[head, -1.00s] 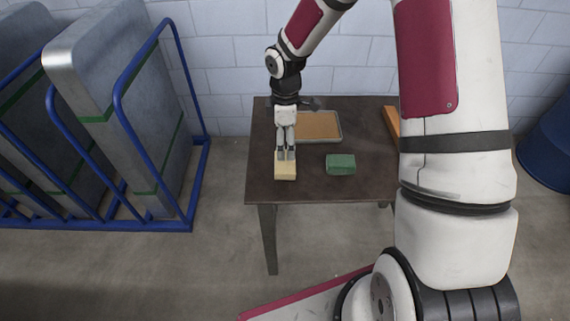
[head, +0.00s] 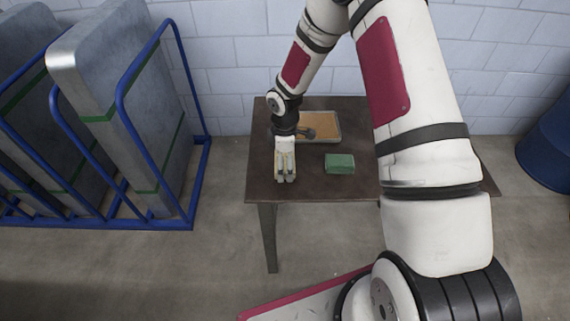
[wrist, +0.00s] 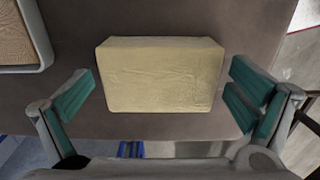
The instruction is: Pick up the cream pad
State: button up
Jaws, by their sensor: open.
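The cream pad (wrist: 160,75) is a pale yellow block lying on the dark table, large in the middle of the wrist view. My gripper (wrist: 160,93) is open, with its green-lined fingers apart to the left and right of the pad's near part. A gap shows between each finger and the pad in the wrist view. In the head view my gripper (head: 285,178) is low over the table's left part and hides most of the pad. Only small cream patches show around the fingers there.
A green block (head: 340,163) lies on the table (head: 310,191) to the right of my gripper. A metal-rimmed tray with a brown inside (head: 322,124) stands behind it. A blue rack (head: 150,225) with grey panels stands left of the table, and a blue barrel (head: 549,150) is far right.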

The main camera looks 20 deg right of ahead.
aim_at(285, 160)
jog(key=c, duration=1.2)
jog(key=shift+r, duration=0.1)
jog(key=shift+r, duration=0.55)
notch_tip(285, 160, up, 2)
jog(key=shift+w+r+b, duration=0.1)
jog(key=shift+b, duration=0.25)
jog(key=s+r, duration=0.1)
jog(key=s, duration=1.5)
jog(key=shift+r, duration=0.3)
jog(key=shift+s, duration=0.1)
